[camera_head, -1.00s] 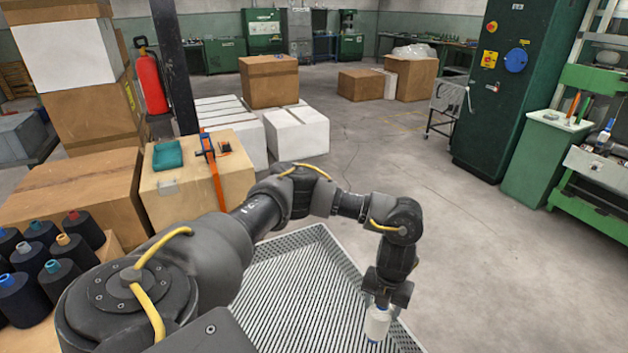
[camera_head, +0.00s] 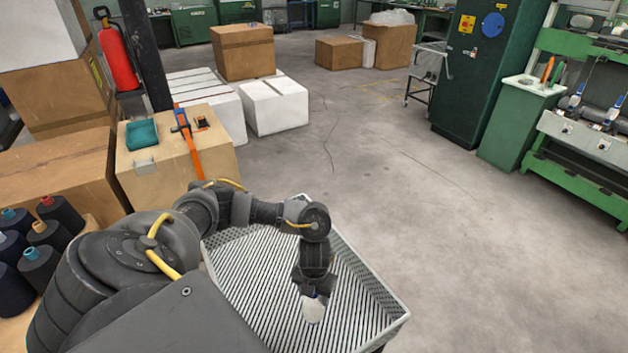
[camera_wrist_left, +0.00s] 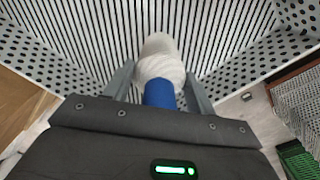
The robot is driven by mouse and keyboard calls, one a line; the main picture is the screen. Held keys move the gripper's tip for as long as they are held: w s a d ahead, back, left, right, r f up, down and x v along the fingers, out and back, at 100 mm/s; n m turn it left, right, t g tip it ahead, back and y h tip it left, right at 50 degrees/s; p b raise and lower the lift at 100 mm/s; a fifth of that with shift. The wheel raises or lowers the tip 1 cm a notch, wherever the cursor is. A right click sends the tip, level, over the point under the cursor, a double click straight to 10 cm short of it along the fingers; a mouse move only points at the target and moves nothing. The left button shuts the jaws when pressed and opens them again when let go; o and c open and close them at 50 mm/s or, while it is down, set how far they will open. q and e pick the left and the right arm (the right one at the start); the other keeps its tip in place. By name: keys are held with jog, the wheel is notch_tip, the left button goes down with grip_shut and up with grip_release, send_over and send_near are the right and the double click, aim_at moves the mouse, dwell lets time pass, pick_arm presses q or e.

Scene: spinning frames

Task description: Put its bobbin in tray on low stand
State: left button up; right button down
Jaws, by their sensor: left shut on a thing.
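A white bobbin (camera_head: 313,309) with a blue end hangs from my left gripper (camera_head: 314,294), which is shut on it. In the left wrist view the bobbin's white body (camera_wrist_left: 160,55) and blue end (camera_wrist_left: 160,94) show between the two fingers (camera_wrist_left: 160,84). The grey tray (camera_head: 398,318) with a slatted floor and perforated walls lies under the gripper. The bobbin is over the tray floor, inside its walls; I cannot tell whether it touches the floor. The stand under the tray is hidden. My right gripper is not in view.
Dark cones of yarn (camera_head: 40,262) stand at the left. A green spinning frame (camera_head: 585,150) stands at the right. The floor (camera_head: 480,260) right of the tray is clear.

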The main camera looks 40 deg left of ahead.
pick_arm(q)
notch_tip(320, 180, down, 3)
jog(key=shift+r, duration=0.2)
jog(key=shift+f, duration=0.2)
jog(key=o, duration=1.2)
jog(key=shift+o, duration=1.4)
jog(key=shift+r, duration=0.25)
notch_tip(320, 180, up, 12)
jog(key=shift+d+f+p, duration=0.1)
jog(key=shift+p, duration=1)
